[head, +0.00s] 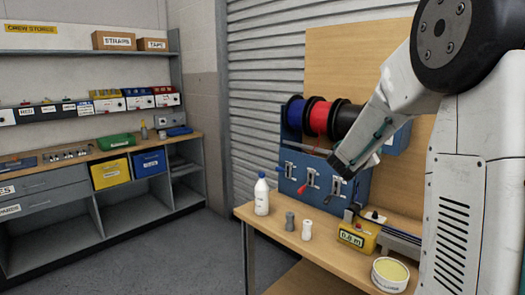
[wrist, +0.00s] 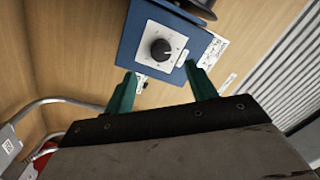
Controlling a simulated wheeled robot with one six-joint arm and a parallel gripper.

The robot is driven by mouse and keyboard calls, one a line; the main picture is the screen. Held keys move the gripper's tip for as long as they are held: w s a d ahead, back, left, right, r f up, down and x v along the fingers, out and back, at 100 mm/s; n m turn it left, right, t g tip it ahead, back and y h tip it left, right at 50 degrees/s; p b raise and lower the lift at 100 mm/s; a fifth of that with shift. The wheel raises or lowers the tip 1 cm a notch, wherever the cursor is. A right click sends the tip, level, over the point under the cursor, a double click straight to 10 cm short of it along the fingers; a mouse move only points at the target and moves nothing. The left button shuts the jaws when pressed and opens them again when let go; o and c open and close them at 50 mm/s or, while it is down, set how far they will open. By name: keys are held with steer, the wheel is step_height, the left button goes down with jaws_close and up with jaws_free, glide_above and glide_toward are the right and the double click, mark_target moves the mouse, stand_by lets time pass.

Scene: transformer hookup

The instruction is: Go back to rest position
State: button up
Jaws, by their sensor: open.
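My gripper (wrist: 160,76) shows in the wrist view with its two green fingers spread apart and nothing between them. Beyond the fingertips is a blue box (wrist: 138,34) with a black knob (wrist: 161,49) on a white dial plate; the fingers look apart from it. In the head view my white and black arm reaches down from the upper right, and the dark gripper end (head: 347,163) is in front of the blue spool rack (head: 292,165). The finger tips are hard to make out there.
The wooden bench (head: 283,237) holds a white bottle (head: 262,197), a grey fitting (head: 290,221), a white fitting (head: 307,230), a yellow meter (head: 357,238) and a round tub (head: 390,274). Blue, red and black spools sit on the rack. Shelving stands at left, with clear floor (head: 165,255) between.

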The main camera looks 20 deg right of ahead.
steer(key=s+a+f+m+g+y, duration=0.25)
steer(key=s+m, duration=0.35)
steer(key=m, duration=0.5)
steer(key=s+a+f+m+g+y, duration=0.1)
steer(key=s+a+f+m+g, duration=0.25)
steer(key=s+m, duration=0.55)
steer(key=s+a+f+m+g+y, duration=0.2)
steer(key=s+m+g, duration=0.2)
steer(key=m, duration=0.9)
steer(key=s+a+m+t+y, duration=0.1)
steer(key=s+a+m+y, duration=0.2)
steer(key=a, duration=0.6)
steer(key=s+a+f+m+t+y, duration=0.1)
steer(key=s+a+m+y, duration=0.3)
steer(key=a+m, duration=0.3)
steer(key=s+a+f+m+t+y, duration=0.1)
steer(key=s+a+m+y, duration=0.3)
steer(key=a, duration=0.9)
steer(key=shift+s+m, duration=0.8)
steer(key=shift+s, duration=0.15)
